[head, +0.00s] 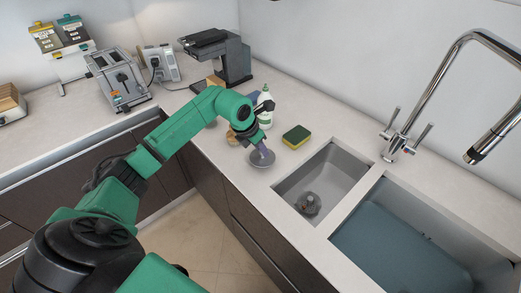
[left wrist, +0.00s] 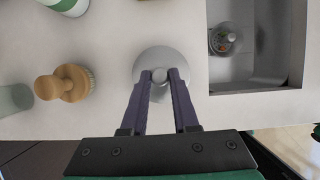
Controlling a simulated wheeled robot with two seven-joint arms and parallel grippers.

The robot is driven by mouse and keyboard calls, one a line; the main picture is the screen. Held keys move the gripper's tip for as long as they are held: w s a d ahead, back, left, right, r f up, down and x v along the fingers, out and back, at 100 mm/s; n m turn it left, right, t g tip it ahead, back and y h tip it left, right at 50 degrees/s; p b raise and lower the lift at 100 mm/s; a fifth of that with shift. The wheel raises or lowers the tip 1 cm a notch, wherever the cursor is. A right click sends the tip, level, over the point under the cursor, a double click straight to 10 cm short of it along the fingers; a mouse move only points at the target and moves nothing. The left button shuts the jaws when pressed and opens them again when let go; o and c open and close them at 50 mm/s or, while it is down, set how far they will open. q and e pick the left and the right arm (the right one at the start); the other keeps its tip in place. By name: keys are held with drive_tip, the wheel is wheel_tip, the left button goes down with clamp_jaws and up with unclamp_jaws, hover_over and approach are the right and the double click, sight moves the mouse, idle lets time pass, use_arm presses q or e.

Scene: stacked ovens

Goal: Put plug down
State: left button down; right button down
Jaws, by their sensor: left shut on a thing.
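The plug (head: 262,160) is a grey round disc with a small knob on top. It is at the countertop beside the left edge of the small sink basin. My left gripper (head: 262,150) points down with its dark purple fingers shut on the plug's knob. The left wrist view shows the plug (left wrist: 148,62) under the fingertips (left wrist: 160,76), with the knob between them. I cannot tell whether the disc touches the counter or hangs just above it. My right gripper is not in view.
The small basin (head: 291,174) with a drain strainer (head: 308,203) lies right of the plug, with a larger basin beyond. A sponge (head: 296,137), a white bottle (head: 265,104) and a wooden brush (left wrist: 65,84) stand nearby. A tap (head: 440,85) rises behind.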

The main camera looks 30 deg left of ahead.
use_arm(q)
drive_tip(key=shift+d+f, duration=0.15)
drive_tip(key=shift+f, duration=1.1)
drive_tip(key=c, duration=0.7)
unclamp_jaws()
drive_tip(key=shift+r, duration=0.1)
